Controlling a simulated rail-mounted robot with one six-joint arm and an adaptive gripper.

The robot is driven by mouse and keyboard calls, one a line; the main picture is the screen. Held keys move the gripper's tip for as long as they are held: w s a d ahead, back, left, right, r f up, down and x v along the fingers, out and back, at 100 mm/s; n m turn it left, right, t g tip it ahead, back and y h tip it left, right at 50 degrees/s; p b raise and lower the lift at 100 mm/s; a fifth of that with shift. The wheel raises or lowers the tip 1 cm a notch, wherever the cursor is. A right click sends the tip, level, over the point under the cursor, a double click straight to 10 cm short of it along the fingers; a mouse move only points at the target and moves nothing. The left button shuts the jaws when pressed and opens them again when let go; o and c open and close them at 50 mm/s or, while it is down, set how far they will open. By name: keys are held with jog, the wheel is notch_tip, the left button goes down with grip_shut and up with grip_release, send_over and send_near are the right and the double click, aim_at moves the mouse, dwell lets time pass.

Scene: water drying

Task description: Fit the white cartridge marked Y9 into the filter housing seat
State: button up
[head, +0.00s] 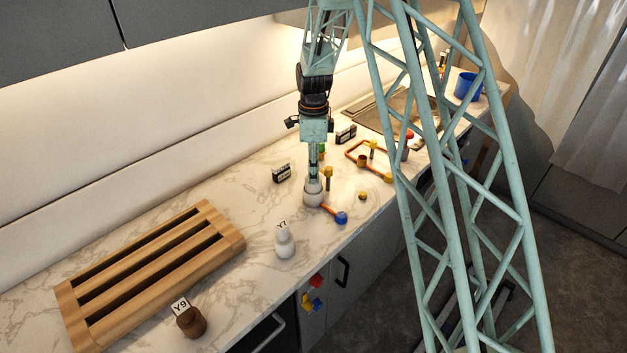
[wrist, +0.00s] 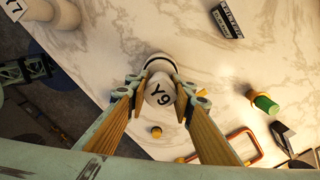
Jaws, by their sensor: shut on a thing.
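My gripper (wrist: 160,88) is shut on the white cartridge marked Y9 (wrist: 161,98); the black mark faces the wrist camera. In the head view my gripper (head: 313,176) points straight down over a pale round body (head: 313,196) on the counter, which looks like the filter housing seat. In the wrist view a pale rim with a dark edge (wrist: 157,60) shows just beyond the cartridge. The fingers and cartridge hide most of the seat, so I cannot tell whether the cartridge is inside it or just above.
A white bottle-shaped piece tagged Y7 (head: 284,243) stands front left of the gripper. A brown holder (head: 191,322) with a Y9 tag stands near a slatted wooden rack (head: 150,275). A blue knob (head: 341,217), yellow-topped parts and orange piping (head: 372,160) lie close by.

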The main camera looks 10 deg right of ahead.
jog(key=shift+f, duration=1.65)
jog(key=shift+f, duration=0.2)
jog(key=o, duration=0.9)
jog(key=shift+o, duration=0.2)
jog(key=shift+r, duration=0.25)
notch_tip(320, 180, up, 11)
jog(key=shift+r, duration=0.45)
